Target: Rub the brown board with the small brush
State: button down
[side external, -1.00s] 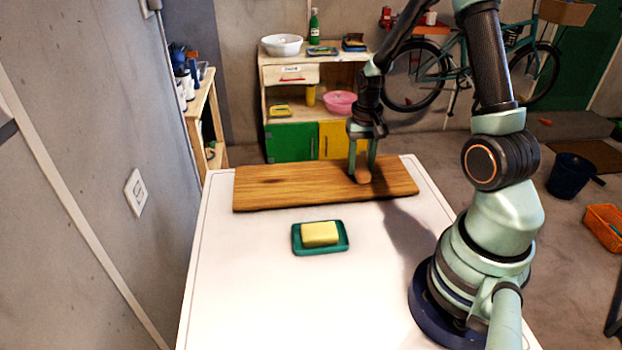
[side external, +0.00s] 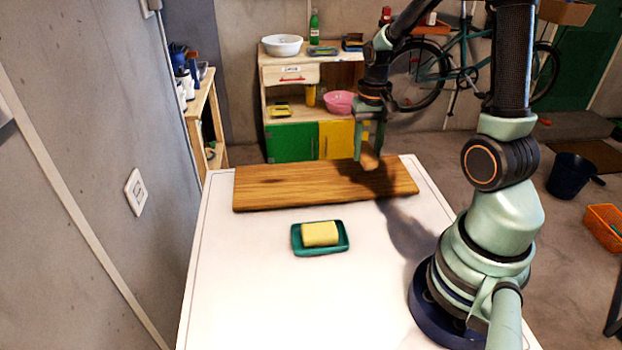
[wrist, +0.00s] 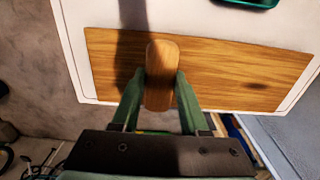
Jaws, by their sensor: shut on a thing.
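The brown board (side external: 290,184) is a long wood-grain plank lying flat across the far part of the white table. It also shows in the wrist view (wrist: 235,70). The small brush (wrist: 160,62) has a rounded wooden back; its bristles are hidden in both views. My gripper (side external: 369,154) is shut on the brush, with one green finger on each side of it. In the side view the brush is tilted at the board's far right part. It looks raised a little from the board, but the exact gap cannot be told.
A teal dish (side external: 320,250) holding a yellow block (side external: 320,233) sits on the white table (side external: 270,300) in front of the board. The table's front is otherwise clear. A shelf unit (side external: 290,100) with bowls stands behind the table. The grey wall runs along the left.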

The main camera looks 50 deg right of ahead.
jog(key=shift+r, duration=0.85)
